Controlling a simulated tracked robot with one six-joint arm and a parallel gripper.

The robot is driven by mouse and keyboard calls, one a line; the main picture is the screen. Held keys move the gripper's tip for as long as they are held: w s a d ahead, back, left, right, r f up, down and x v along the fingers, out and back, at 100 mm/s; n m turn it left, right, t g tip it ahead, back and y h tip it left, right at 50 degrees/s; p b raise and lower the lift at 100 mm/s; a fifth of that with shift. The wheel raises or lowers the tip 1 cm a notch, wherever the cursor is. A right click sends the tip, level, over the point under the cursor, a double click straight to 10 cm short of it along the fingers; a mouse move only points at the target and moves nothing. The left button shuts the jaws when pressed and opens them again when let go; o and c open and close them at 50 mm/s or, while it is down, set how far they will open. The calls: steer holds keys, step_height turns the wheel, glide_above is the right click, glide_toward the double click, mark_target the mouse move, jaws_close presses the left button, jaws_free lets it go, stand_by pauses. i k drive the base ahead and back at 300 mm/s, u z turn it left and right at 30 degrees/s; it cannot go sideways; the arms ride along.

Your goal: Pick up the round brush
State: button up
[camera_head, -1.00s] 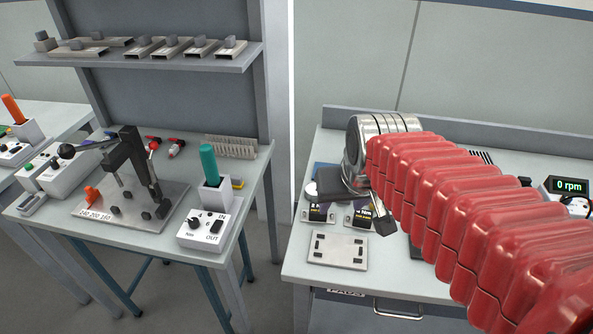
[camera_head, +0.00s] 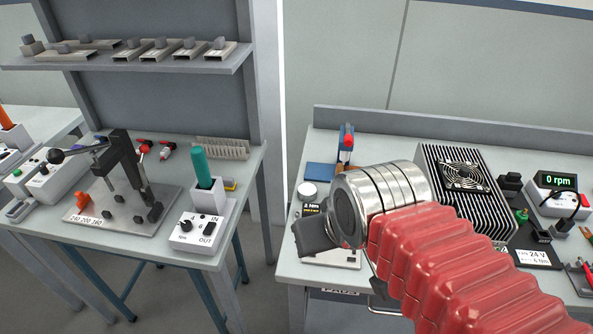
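My arm with its red ribbed cover reaches in from the lower right. Its metal wrist is over the right bench, and my dark gripper (camera_head: 316,236) points left and down over the bench's front left part. Its fingers are not clear enough to show whether they are open or shut, or whether anything is between them. I cannot make out a round brush for sure. My wrist and gripper hide part of the bench top.
On the right bench stand a blue holder (camera_head: 322,170) with a red-tipped upright, a small round white-topped item (camera_head: 308,189), a finned block with a fan (camera_head: 462,177) and a 0 rpm display (camera_head: 557,181). The left bench holds a lever press (camera_head: 128,170) and a control box (camera_head: 198,230).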

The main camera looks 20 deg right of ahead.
mark_target(340, 168)
steer(key=k, duration=1.35)
steer(key=u, duration=0.6)
steer(key=i, duration=1.35)
steer(key=z, duration=0.3)
